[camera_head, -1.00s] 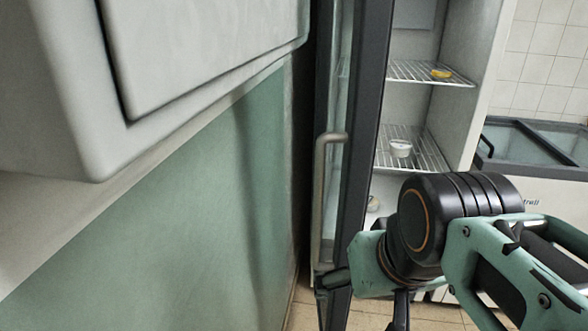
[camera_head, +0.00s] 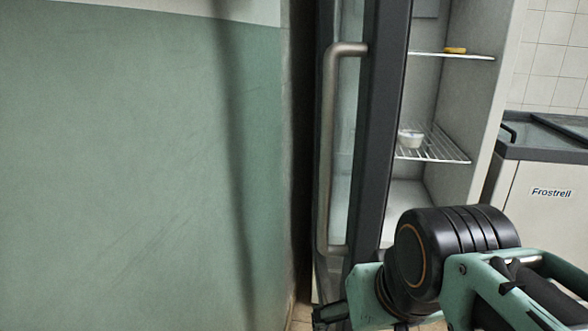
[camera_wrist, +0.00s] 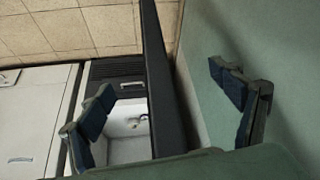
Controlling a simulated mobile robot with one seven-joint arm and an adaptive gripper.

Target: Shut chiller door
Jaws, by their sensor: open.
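The chiller door (camera_head: 378,130) stands open, seen nearly edge-on in the head view, with a dark frame and a glass pane. Its long grey bar handle (camera_head: 330,150) is on the left face. The open chiller cabinet (camera_head: 465,110) is behind it to the right. My gripper (camera_wrist: 160,82) is open and empty. In the wrist view the dark door edge (camera_wrist: 163,105) runs between its two fingers; I cannot tell whether they touch it. In the head view the gripper is low by the door's bottom, mostly hidden by my arm.
A green and white wall (camera_head: 140,160) is close on the left of the door. Wire shelves (camera_head: 440,148) inside the chiller hold a small white tub (camera_head: 410,138) and a yellow item (camera_head: 455,50). A Frostrell chest freezer (camera_head: 550,185) stands at right.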

